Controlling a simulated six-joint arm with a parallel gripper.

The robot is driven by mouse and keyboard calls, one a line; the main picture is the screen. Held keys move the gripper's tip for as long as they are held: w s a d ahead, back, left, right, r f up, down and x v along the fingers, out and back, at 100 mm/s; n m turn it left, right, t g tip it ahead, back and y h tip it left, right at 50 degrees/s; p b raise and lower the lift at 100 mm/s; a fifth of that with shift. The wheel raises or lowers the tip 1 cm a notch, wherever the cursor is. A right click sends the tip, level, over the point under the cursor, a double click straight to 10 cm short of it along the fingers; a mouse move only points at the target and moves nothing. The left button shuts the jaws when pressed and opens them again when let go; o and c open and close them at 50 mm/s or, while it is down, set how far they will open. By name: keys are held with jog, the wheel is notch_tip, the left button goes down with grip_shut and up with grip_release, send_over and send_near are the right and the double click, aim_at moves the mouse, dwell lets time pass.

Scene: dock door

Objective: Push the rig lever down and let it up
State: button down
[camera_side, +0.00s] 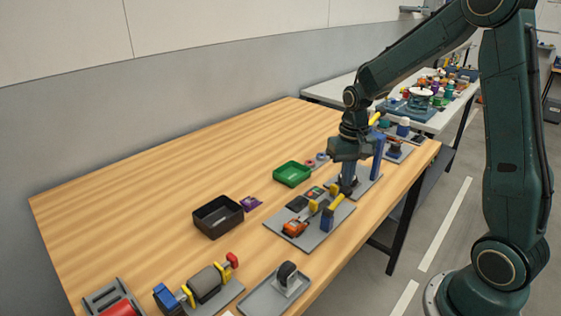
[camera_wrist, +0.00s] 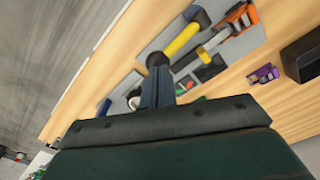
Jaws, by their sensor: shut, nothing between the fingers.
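The rig lever has a yellow bar (camera_side: 337,203) on a blue block (camera_side: 327,222), with a black knob at its far end, on a grey plate (camera_side: 300,237) by the table's front edge. In the wrist view the yellow bar (camera_wrist: 184,41) runs from the block to the black knob (camera_wrist: 156,58). My gripper (camera_side: 348,183) is shut and empty, pointing down at the knob end. In the wrist view its fingertips (camera_wrist: 156,73) overlap the knob; I cannot tell whether they touch it or how far the lever is down.
An orange-and-yellow clamp (camera_side: 296,227) shares the plate. A tall blue post (camera_side: 378,158) stands close behind my gripper. A green bin (camera_side: 292,174) and a black bin (camera_side: 217,218) sit to the left.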

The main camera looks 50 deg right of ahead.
aim_at(346, 190)
jog(key=shift+f, duration=0.8)
jog(key=shift+d+f, duration=0.15)
jog(key=shift+f, duration=0.45)
jog(key=shift+d+f, duration=0.15)
jog(key=shift+f, duration=0.4)
dwell(1.2)
jog(key=shift+f, duration=0.75)
dwell(1.1)
jog(key=shift+r, duration=0.1)
dwell(0.6)
jog(key=shift+r, duration=4.95)
